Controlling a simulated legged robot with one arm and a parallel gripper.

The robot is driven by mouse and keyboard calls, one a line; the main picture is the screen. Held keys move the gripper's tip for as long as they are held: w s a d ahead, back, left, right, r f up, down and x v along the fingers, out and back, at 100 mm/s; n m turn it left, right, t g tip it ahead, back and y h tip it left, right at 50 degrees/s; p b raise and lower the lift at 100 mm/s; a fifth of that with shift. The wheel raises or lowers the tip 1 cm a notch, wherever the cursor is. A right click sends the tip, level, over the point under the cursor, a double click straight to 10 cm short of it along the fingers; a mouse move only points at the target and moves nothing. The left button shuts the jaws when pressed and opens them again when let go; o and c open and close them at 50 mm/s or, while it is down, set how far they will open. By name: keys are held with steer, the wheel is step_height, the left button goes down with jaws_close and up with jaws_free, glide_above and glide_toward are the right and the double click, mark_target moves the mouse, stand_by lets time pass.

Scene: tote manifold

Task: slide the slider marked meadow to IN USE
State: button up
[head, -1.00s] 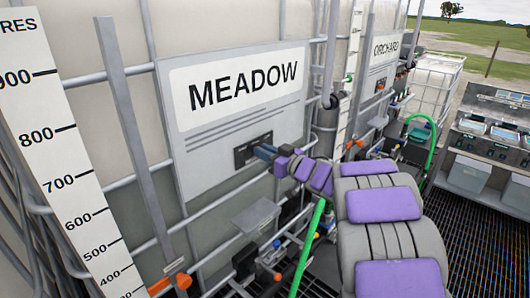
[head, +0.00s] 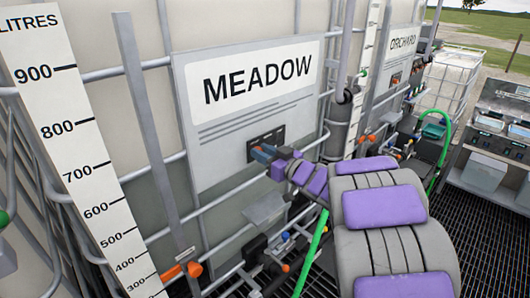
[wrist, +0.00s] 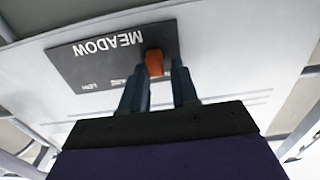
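The slider plate marked meadow (head: 279,136) is a small dark plate on the white MEADOW sign (head: 225,150). In the wrist view, the plate (wrist: 80,65) appears upside down with smaller, unreadable labels. Its orange slider knob (wrist: 154,60) sits near the right end in that view. My gripper (wrist: 159,70) is open, with its two dark fingertips apart at the knob. The knob lies between them, closer to the left finger; I cannot tell whether either touches.
A grey upright bar (head: 150,130) and a litre scale (head: 85,160) stand left of the sign. Cage rails (head: 225,240), orange-handled valves (head: 182,270) and a green hose (head: 312,255) lie below. The ORCHARD sign (head: 402,42) is farther right.

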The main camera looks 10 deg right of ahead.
steer(key=shift+o, duration=1.3)
steer(key=shift+a, duration=0.15)
steer(key=shift+w, duration=0.1)
steer(key=v, duration=1.7)
steer(key=shift+d, duration=0.2)
